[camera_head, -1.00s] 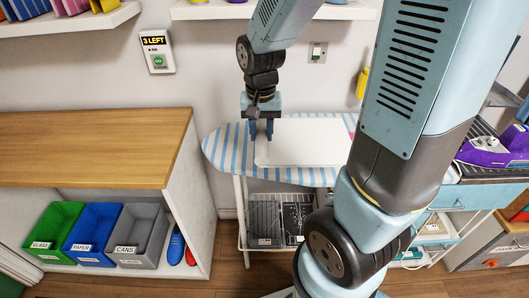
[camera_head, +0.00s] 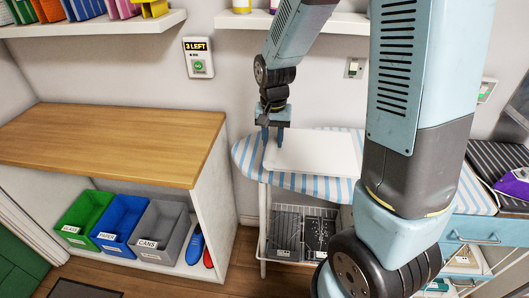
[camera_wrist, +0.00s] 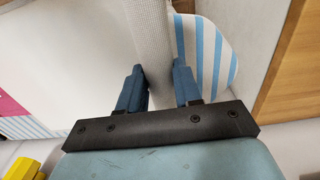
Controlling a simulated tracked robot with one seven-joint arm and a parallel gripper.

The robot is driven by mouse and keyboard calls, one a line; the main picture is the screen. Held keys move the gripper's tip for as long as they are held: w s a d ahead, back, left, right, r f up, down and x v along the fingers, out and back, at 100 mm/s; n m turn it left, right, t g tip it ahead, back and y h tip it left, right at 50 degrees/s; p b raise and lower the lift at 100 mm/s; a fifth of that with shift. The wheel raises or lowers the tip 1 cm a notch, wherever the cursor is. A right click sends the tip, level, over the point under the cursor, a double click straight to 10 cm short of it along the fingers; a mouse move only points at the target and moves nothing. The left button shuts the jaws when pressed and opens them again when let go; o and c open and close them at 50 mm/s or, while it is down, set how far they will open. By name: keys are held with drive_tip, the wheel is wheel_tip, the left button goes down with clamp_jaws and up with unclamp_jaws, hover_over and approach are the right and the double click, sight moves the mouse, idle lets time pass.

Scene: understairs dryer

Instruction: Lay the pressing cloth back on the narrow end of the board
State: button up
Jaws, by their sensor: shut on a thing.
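The pressing cloth is a plain white sheet (camera_head: 315,153) at the rounded narrow end of the blue-and-white striped board (camera_head: 247,158). My gripper (camera_head: 273,148) points down at the cloth's left edge. In the wrist view, my gripper (camera_wrist: 160,82) is shut on a raised white fold of the cloth (camera_wrist: 153,35), which runs up between the fingers. The rest of the cloth spreads to the left there, and the striped narrow end (camera_wrist: 208,62) shows to the right. I cannot tell whether the cloth touches the board all over. My arm hides the board's middle.
A wooden counter (camera_head: 115,140) stands left of the board, with green, blue and grey bins (camera_head: 158,232) beneath. A wire rack (camera_head: 300,235) is under the board. A purple iron (camera_head: 514,183) sits at the far right. Shelves hang above on the wall.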

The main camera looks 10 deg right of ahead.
hover_over(261, 160)
wheel_tip(261, 160, down, 6)
drive_tip(key=shift+d+f, duration=0.1)
wheel_tip(261, 160, down, 3)
drive_tip(key=shift+f, duration=0.1)
idle(0.3)
drive_tip(key=o, duration=1)
drive_tip(key=shift+o, duration=0.2)
